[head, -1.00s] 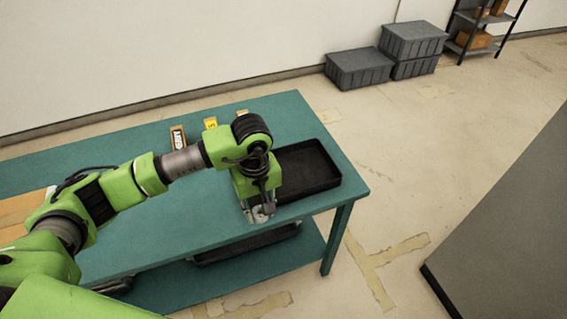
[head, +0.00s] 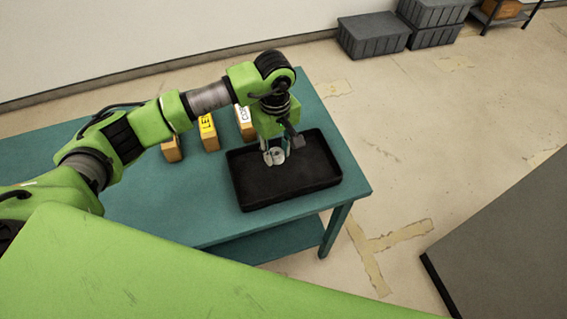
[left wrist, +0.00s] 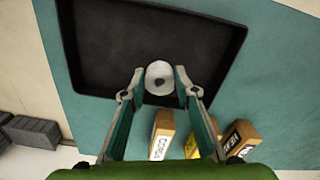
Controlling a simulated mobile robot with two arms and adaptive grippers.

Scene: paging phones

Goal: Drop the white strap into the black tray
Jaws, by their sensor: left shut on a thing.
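The white strap (head: 274,156) looks like a small white roll. My left gripper (head: 275,152) is shut on it and holds it over the back part of the black tray (head: 270,190). In the left wrist view the strap (left wrist: 159,77) sits between the two fingertips (left wrist: 158,73), in front of the dark floor of the tray (left wrist: 115,40), near one long rim. The gap between strap and tray floor is hard to judge. My right gripper is not in view.
The tray lies near the right end of a teal table (head: 170,215). Several small labelled boxes stand behind and left of it, such as one yellow-labelled box (head: 208,132); the boxes also show in the left wrist view (left wrist: 162,135). Grey bins (head: 373,37) stand by the wall.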

